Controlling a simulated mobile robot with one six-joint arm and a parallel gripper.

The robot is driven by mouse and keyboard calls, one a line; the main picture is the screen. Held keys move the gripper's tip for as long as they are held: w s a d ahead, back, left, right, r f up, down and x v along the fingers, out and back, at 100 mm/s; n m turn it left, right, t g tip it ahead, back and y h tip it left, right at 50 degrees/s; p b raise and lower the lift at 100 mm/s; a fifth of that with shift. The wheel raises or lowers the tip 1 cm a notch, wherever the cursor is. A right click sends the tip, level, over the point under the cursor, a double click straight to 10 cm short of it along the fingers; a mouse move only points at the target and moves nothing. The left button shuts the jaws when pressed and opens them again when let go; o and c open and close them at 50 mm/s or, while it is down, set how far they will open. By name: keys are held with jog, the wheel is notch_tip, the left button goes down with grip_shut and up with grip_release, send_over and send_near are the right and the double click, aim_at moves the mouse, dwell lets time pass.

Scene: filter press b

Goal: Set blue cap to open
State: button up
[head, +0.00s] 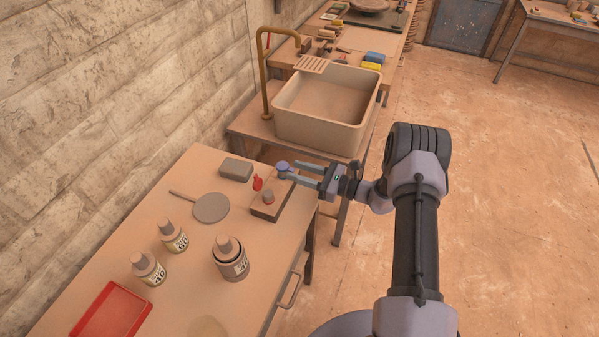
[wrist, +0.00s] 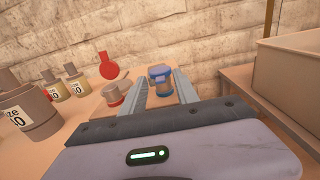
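The blue cap (head: 282,166) shows at the far right end of the workbench in the head view. In the wrist view the blue cap (wrist: 160,72) sits on a small blue-based container. Whether the cap is open or closed is too small to tell. My gripper (head: 292,171) reaches in from the right, with its two fingers apart. In the wrist view, the cap's container stands between or just beyond the tips of my gripper (wrist: 160,80). I cannot tell whether either finger touches it.
A wooden block with a grey-capped piece (head: 268,196) and a red piece (head: 257,183) are close by. A grey box (head: 236,168), round paddle (head: 211,208), several bottles and a red tray (head: 112,312) share the workbench. A sink (head: 335,125) stands behind.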

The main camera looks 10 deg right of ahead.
grip_shut()
jog(key=shift+r, duration=0.1)
